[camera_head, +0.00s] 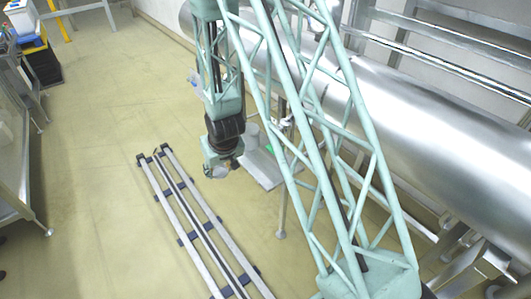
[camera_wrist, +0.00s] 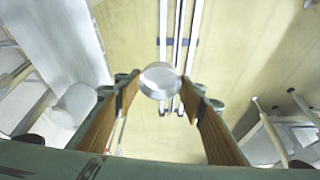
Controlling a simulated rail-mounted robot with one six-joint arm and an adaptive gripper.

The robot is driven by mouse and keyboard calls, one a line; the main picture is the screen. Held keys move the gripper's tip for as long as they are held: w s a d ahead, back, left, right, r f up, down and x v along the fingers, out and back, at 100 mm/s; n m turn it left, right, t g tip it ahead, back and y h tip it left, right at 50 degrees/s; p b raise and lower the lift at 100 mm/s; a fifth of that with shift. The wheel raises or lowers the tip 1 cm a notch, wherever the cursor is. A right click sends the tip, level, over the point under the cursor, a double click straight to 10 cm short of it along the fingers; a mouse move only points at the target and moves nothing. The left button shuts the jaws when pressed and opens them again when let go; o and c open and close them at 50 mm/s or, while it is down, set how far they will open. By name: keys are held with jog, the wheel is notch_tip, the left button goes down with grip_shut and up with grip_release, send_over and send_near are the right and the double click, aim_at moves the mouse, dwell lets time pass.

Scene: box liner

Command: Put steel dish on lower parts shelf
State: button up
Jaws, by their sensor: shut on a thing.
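My gripper (camera_head: 222,165) hangs over the floor in the middle of the head view. It is shut on the steel dish (camera_head: 215,172), whose small round shiny shape shows only partly there. In the wrist view the dish (camera_wrist: 160,78) sits between the tips of the two wood-toned fingers of my gripper (camera_wrist: 160,92), above the floor. A pale grey flat shelf (camera_head: 262,170) on a thin leg stands just right of my gripper in the head view, apart from the dish. I cannot tell whether it is the lower parts shelf. My arm hides part of it.
A pale container (camera_head: 251,132) stands by the shelf's back. A large metal cylinder (camera_head: 430,125) fills the right side. Floor rails (camera_head: 200,228) run below my gripper. A rack (camera_head: 15,150) stands at the far left. The floor between rack and rails is clear.

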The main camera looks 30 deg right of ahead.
jog(key=shift+d, duration=0.1)
dwell(0.3)
jog(key=w+d+r+m+p, duration=0.1)
jog(key=w+d+r, duration=0.2)
jog(key=d, duration=0.2)
jog(key=w+d+r+m+p, duration=0.1)
jog(key=w+d+r, duration=0.2)
jog(key=d, duration=0.3)
jog(key=w+d+r+m+h+p, duration=0.1)
jog(key=w+d+r+p, duration=0.1)
jog(key=d, duration=0.4)
jog(key=shift+w+r, duration=0.8)
jog(key=shift+w, duration=0.25)
jog(key=shift+f, duration=0.1)
jog(key=b, duration=0.6)
send_over(248, 157)
jog(key=s, duration=0.1)
jog(key=f, duration=1.4)
jog(key=shift+s+a, duration=0.1)
jog(key=shift+s, duration=0.1)
jog(key=shift+f+b, duration=0.4)
jog(key=shift+f, duration=1.5)
jog(key=shift+f, duration=0.2)
